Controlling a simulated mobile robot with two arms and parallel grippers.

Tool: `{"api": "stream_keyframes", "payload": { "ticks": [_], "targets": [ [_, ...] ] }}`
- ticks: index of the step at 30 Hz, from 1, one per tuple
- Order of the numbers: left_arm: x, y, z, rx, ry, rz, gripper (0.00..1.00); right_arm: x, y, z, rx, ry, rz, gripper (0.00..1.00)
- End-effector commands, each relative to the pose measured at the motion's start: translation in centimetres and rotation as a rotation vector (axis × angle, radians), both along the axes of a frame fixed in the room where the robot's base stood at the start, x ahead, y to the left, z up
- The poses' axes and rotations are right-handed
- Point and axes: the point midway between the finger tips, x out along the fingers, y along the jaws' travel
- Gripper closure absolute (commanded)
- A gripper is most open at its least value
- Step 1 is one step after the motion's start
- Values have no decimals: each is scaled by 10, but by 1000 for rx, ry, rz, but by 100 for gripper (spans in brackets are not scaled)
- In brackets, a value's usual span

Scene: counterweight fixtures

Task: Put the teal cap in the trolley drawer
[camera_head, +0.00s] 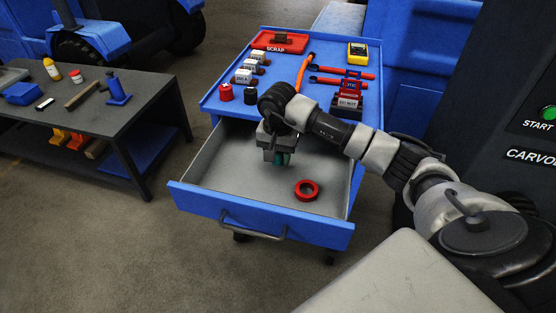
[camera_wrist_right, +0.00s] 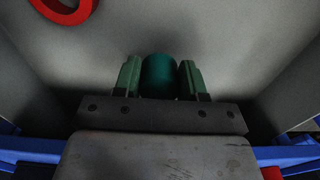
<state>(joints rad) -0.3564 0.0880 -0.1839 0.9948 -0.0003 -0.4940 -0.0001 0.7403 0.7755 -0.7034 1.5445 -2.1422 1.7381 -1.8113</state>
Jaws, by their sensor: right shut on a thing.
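The trolley drawer (camera_head: 232,219) is pulled open, with a grey inside and a blue front. My right gripper (camera_head: 278,158) is over the back part of the drawer, pointing down. It is shut on the teal cap (camera_wrist_right: 159,76), which sits between the two green fingers in the right wrist view. In the head view only a little of the cap shows below the fingers. I cannot tell whether the cap touches the drawer floor. My left gripper is not in view.
A red ring (camera_head: 307,190) lies in the drawer's front right; it also shows in the wrist view (camera_wrist_right: 62,8). The blue trolley top (camera_head: 222,105) holds a red scrap tray (camera_head: 279,41), bottles, tools and a yellow meter (camera_head: 357,53). A dark bench (camera_head: 105,118) stands left.

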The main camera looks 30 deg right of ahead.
Motion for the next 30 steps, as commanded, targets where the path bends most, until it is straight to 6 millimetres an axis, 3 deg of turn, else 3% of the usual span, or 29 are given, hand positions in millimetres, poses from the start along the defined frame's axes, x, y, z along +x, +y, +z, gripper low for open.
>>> {"api": "stream_keyframes", "payload": {
  "ticks": [4, 18, 19, 24, 30],
  "targets": [
    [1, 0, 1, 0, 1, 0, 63, -1, 1, -22, 2, 3, 1, 68],
    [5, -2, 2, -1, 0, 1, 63, 0, 0, -25, 1, -1, 1, 68],
    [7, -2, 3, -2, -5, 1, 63, 0, 0, -25, 1, 0, 1, 57],
    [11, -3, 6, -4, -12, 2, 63, 0, 0, -25, 1, 0, 1, 33],
    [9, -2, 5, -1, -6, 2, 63, 0, 0, -25, 1, 0, 1, 33]
  ]
}}
